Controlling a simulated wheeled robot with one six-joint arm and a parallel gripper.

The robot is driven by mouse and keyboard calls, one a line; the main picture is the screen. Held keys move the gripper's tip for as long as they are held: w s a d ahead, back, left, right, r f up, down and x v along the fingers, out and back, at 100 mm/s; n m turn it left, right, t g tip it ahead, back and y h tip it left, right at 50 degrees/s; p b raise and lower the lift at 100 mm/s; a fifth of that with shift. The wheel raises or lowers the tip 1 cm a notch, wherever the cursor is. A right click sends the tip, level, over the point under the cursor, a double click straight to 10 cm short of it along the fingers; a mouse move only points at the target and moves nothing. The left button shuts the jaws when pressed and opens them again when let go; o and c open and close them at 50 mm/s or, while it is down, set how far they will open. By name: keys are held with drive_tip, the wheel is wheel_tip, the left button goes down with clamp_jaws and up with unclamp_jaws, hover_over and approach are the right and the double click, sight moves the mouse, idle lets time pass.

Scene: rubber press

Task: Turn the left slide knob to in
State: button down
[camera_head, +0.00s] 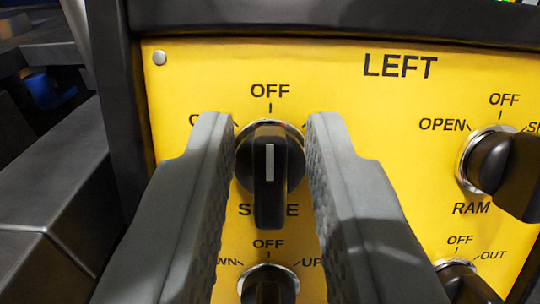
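The left slide knob (269,170) is a black rotary knob with a light pointer line on a yellow panel (370,110) marked LEFT. Its pointer stands straight up at OFF. My gripper (270,125) is open, with one grey finger on each side of the knob. A gap shows between each finger and the knob's handle. The left finger covers most of a label starting with O or C, and the right finger hides the label on that side.
A knob marked DOWN, OFF and UP (268,288) sits just below. The RAM knob (505,170) and another knob with OUT (462,282) are at the right. A dark frame (330,18) borders the panel above and at left.

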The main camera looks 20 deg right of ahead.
drive_tip(key=shift+m, duration=0.4)
drive_tip(key=shift+d+f+m+g+h, duration=0.1)
drive_tip(key=shift+m+g+h, duration=0.45)
drive_tip(key=shift+m, duration=1.15)
drive_tip(key=shift+d+m+g+h, duration=0.1)
drive_tip(key=shift+m+g+h, duration=0.15)
drive_tip(key=shift+m+h, duration=1)
drive_tip(key=shift+m+y, duration=0.5)
drive_tip(key=shift+m, duration=0.05)
drive_tip(key=c, duration=1.5)
unclamp_jaws()
drive_tip(key=shift+s, duration=0.1)
drive_tip(key=v, duration=1.7)
drive_tip(key=shift+a, duration=0.2)
drive_tip(key=shift+s, duration=0.15)
